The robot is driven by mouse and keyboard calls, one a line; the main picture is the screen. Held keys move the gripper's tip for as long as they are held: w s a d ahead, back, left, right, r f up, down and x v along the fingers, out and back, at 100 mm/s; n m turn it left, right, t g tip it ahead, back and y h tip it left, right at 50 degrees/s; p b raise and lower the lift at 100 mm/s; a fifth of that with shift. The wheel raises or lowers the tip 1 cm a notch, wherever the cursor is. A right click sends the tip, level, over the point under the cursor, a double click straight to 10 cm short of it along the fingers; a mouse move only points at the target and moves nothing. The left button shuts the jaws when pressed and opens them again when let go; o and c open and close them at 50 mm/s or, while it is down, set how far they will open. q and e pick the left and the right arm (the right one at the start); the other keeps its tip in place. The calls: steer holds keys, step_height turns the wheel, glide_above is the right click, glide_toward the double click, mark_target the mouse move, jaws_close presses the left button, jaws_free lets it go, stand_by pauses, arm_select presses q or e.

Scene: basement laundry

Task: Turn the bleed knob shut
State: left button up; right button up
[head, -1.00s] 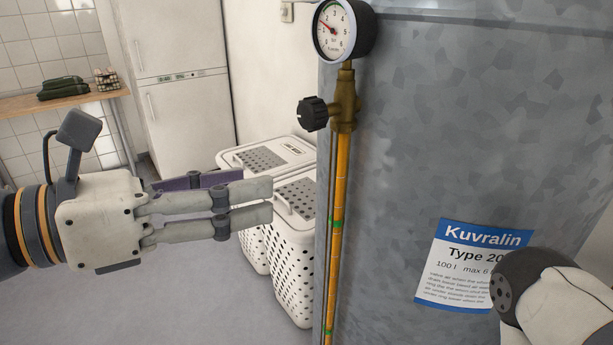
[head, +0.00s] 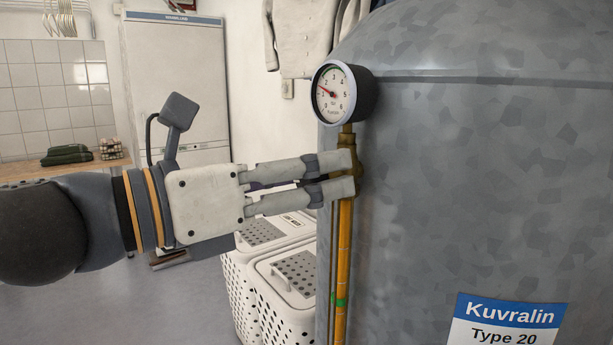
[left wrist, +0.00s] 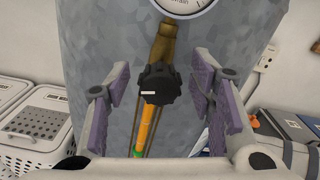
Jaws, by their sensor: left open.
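The bleed knob (left wrist: 159,84) is black and lobed with a short white mark on its face. In the left wrist view it sits between the two purple-padded fingers of my left gripper (left wrist: 160,100), with a gap on each side. In the head view the fingers of my left gripper (head: 347,174) hide the knob. The brass valve body (head: 350,150) shows behind the fingertips, under the gauge. My left gripper is open. The yellow sight tube (head: 343,260) runs down below the valve. My right gripper is not in view.
The round pressure gauge (head: 334,92) sits just above the gripper, its red needle near 2. The grey tank (head: 480,180) stands close on the right. White laundry baskets (head: 290,285) stand below, and a white fridge (head: 180,85) is behind.

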arm_select(q)
steer(key=c, duration=1.2)
steer(key=shift+o, duration=0.2)
steer(key=shift+m, duration=0.3)
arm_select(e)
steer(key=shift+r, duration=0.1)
arm_select(q)
steer(key=m+p, duration=0.1)
steer(key=m, duration=0.3)
steer(key=shift+s+m, duration=0.1)
steer(key=shift+m, duration=0.3)
steer(key=m, duration=0.4)
steer(key=shift+s+d+m+p, duration=0.1)
steer(key=shift+m+p, duration=0.2)
steer(key=shift+p, duration=0.1)
steer(key=m+p, duration=0.1)
steer(key=m, duration=0.9)
steer(key=shift+f+p, duration=0.2)
steer(key=shift+p, duration=0.15)
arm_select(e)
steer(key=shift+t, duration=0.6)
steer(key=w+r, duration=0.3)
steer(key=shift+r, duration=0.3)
arm_select(q)
steer(key=shift+m, duration=0.4)
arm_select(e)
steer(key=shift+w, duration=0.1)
